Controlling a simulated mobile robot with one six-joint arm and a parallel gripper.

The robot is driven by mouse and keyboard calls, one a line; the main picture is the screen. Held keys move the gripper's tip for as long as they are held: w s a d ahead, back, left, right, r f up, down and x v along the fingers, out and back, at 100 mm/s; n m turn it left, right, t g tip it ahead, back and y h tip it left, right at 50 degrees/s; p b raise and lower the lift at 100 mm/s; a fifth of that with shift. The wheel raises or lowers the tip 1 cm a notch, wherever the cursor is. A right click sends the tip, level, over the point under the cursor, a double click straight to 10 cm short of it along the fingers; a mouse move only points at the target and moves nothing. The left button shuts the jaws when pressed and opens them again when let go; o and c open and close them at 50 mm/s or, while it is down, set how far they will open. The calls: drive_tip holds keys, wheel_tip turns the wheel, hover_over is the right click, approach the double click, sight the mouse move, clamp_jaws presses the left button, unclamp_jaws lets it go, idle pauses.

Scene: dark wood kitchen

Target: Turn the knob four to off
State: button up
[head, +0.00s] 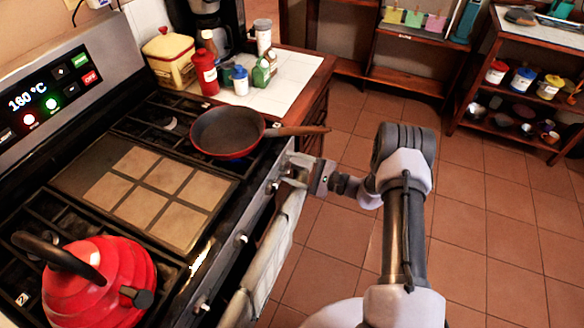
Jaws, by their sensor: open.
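The stove's front panel (225,225) carries a row of small silvery knobs. One knob (242,239) is near the middle, one (203,307) is nearer the bottom, and another (272,187) is close to my gripper. I cannot read which one is knob four, nor their settings. My gripper (294,172) is at the far right end of the panel, pointing left toward the stove front. It is open. Its fingers cover part of the panel there, and I cannot tell whether they touch or surround a knob.
A pan (226,131) sits on the far burner, its wooden handle (297,131) reaching out above my gripper. A red kettle (97,285) stands at the near left. A towel (270,250) hangs below the knobs. The tiled floor (330,225) at right is clear.

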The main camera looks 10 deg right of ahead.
drive_tip(key=c, duration=1.3)
drive_tip(key=shift+c, duration=0.2)
